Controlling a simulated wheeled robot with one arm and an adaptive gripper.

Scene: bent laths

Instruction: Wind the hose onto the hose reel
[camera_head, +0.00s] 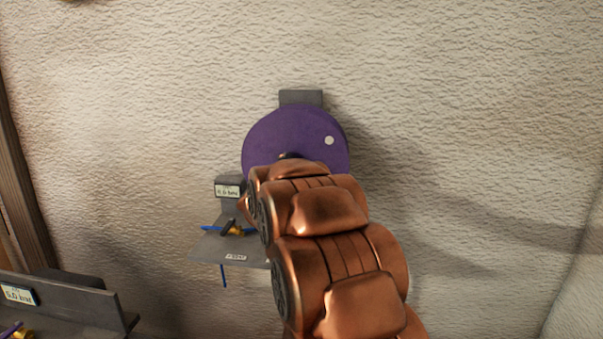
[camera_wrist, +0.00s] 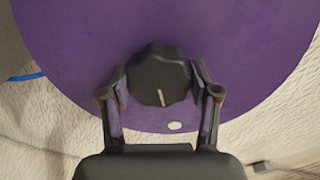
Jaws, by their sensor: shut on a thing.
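The hose reel (camera_head: 285,130) is a purple disc on a grey wall mount, with a white dot near its right edge in the head view. In the wrist view the reel (camera_wrist: 230,40) fills the upper middle, its white dot below the knob. My gripper (camera_wrist: 160,82) is shut on the black knob (camera_wrist: 160,75) at the reel's centre, one finger on each side; the knob has a pale line. In the head view my arm hides the gripper and the reel's lower part. A blue hose (camera_head: 223,272) shows at a grey shelf below the reel, and a blue piece (camera_wrist: 27,77) shows at the left in the wrist view.
The grey shelf (camera_head: 210,248) carries a brass fitting (camera_head: 236,230) and a small display (camera_head: 228,190). Another grey bench (camera_head: 70,295) with a display stands at lower left. The textured wall is bare to the right.

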